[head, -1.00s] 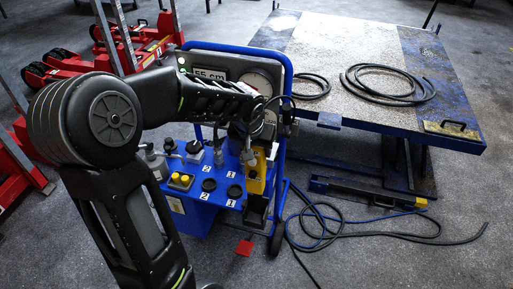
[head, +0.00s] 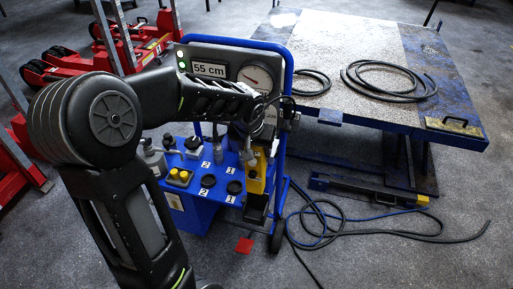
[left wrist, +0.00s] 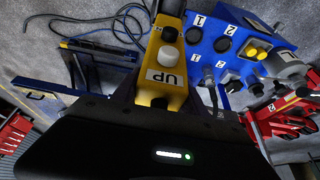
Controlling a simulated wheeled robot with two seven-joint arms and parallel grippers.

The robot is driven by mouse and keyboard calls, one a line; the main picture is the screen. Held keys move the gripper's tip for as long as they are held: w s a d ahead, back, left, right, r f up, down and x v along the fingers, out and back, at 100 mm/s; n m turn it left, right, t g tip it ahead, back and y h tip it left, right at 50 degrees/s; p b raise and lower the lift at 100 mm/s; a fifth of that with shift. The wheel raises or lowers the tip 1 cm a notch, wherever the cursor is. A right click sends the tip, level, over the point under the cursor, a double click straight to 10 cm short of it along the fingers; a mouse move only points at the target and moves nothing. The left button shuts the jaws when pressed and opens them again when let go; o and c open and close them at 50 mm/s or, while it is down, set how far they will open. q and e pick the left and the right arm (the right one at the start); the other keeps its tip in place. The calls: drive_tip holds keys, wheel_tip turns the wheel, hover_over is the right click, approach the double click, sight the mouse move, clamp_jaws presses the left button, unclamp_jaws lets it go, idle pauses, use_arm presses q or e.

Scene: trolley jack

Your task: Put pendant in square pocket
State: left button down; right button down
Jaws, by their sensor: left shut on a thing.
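The yellow pendant (head: 257,173) has round buttons and an UP label. It hangs at the right front of the blue cart, and it fills the middle of the left wrist view (left wrist: 166,58). My left gripper (head: 259,137) is shut on the pendant near its upper end. The fingertips are partly hidden by my wrist in the head view. The square pocket (head: 255,212) is a black box on the cart's front right corner. The pendant's lower end is just above it or at its mouth; I cannot tell which. My right gripper is in neither view.
The blue cart (head: 190,212) carries round sockets, plugs and a yellow-button box (head: 180,177). Its panel has a 55 cm readout (head: 209,70) and a gauge (head: 256,78). A lift table (head: 330,45) stands at the right. Hoses (head: 330,225) lie on the floor.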

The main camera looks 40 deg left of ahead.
sight(253, 175)
use_arm(q)
drive_tip(key=shift+f+b, duration=7.85)
drive_tip(key=shift+f, duration=0.4)
drive_tip(key=c, duration=0.5)
unclamp_jaws()
drive_tip(key=shift+p+v, duration=0.65)
drive_tip(key=shift+v, duration=3.3)
